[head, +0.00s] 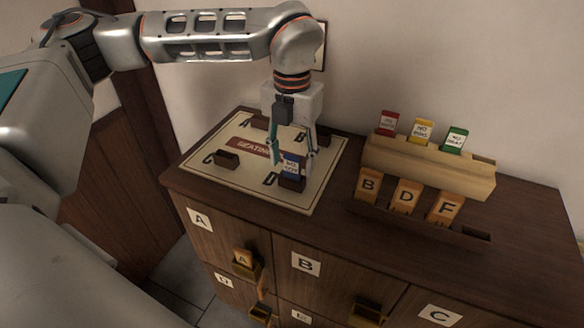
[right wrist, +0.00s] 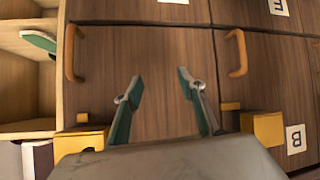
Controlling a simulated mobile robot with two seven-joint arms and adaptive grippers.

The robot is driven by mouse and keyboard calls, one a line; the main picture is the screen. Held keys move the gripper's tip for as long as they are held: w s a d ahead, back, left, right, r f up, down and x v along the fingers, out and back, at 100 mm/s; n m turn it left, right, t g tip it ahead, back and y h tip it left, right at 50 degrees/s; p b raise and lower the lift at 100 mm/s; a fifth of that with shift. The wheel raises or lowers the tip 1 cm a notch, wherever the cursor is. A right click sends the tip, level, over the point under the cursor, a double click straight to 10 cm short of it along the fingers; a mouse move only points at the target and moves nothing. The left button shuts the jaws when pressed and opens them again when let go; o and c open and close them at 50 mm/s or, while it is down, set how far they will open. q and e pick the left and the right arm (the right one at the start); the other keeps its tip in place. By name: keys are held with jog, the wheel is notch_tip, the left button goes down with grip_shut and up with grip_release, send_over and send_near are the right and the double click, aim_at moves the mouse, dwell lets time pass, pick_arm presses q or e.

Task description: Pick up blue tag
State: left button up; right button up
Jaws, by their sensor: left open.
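The blue tag (head: 291,165) stands upright in a small dark holder (head: 291,183) near the letter D on the seating board (head: 312,195). My left gripper (head: 292,158) points down over it, with its fingers open on either side of the tag. I cannot tell whether the fingers touch it. My right gripper (right wrist: 160,85) is open and empty in the right wrist view, in front of a wooden drawer face. The head view does not show it.
A wooden rack (head: 430,165) holds red (head: 387,122), yellow (head: 422,130) and green (head: 455,139) tags. Letter tags B, D and F stand in a dark tray (head: 420,222) before it. Another holder (head: 227,160) sits by C. Drawer handles (right wrist: 236,52) stick out.

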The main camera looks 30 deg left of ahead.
pick_arm(q)
jog(key=shift+f, duration=0.25)
jog(key=c, duration=1)
jog(key=shift+r, duration=0.1)
